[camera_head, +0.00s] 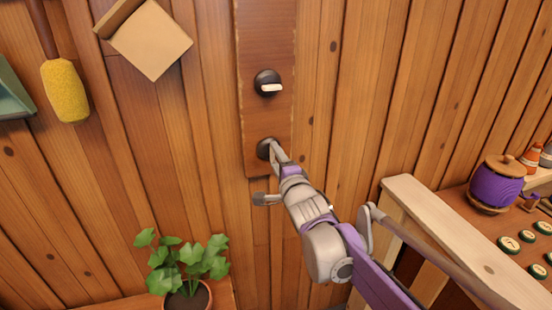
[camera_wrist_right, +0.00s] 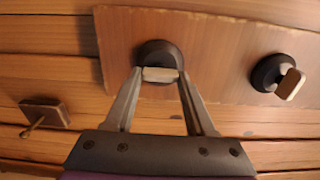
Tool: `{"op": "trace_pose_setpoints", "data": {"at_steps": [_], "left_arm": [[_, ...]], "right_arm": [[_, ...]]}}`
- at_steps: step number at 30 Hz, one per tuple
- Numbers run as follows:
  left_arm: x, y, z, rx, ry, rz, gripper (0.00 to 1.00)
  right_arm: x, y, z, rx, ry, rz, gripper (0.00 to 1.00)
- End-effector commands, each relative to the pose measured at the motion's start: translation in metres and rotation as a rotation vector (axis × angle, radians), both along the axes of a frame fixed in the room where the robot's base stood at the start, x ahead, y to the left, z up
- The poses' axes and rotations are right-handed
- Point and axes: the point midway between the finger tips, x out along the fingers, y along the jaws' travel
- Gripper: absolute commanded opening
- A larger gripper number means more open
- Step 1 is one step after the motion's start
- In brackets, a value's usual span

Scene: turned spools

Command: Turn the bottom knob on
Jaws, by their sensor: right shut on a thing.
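The bottom knob (camera_head: 264,149) is dark and round, low on a reddish-brown wall board (camera_head: 266,30). In the right wrist view, the bottom knob (camera_wrist_right: 158,52) has a pale bar handle (camera_wrist_right: 160,74). My right gripper (camera_head: 275,148) reaches it from the lower right. In the wrist view, my right gripper's fingertips (camera_wrist_right: 160,72) are shut on the bar, one at each end. In the head view the gripper hides the handle. The top knob (camera_head: 267,83) is dark with a pale handle pointing right; it also shows in the wrist view (camera_wrist_right: 268,73). My left gripper is not in view.
A potted plant (camera_head: 187,260) stands below left. A yellow duster (camera_head: 65,90) and a tan square item (camera_head: 150,40) hang at upper left. A small wooden block with a peg (camera_wrist_right: 45,113) is on the wall.

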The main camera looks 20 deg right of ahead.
Motion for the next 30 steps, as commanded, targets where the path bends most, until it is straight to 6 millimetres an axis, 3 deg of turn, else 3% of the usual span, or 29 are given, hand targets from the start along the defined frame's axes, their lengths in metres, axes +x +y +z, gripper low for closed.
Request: {"op": "trace_pose_setpoints", "data": {"at_steps": [7, 8, 12, 23, 30], "left_arm": [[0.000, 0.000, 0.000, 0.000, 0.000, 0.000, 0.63], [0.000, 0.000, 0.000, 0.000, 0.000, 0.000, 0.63], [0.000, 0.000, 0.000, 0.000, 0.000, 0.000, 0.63], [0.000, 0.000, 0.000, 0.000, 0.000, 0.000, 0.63], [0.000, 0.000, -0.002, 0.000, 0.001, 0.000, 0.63]], "right_arm": [[0.000, 0.000, -0.001, 0.002, 0.002, 0.000, 0.00], [0.000, 0.000, -0.001, 0.002, 0.002, 0.000, 0.58], [0.000, 0.000, -0.001, 0.002, 0.001, 0.000, 0.84], [-0.003, 0.000, 0.000, 0.001, 0.000, 0.000, 0.85], [-0.038, -0.001, 0.000, -0.001, 0.000, 0.000, 0.85]]}}
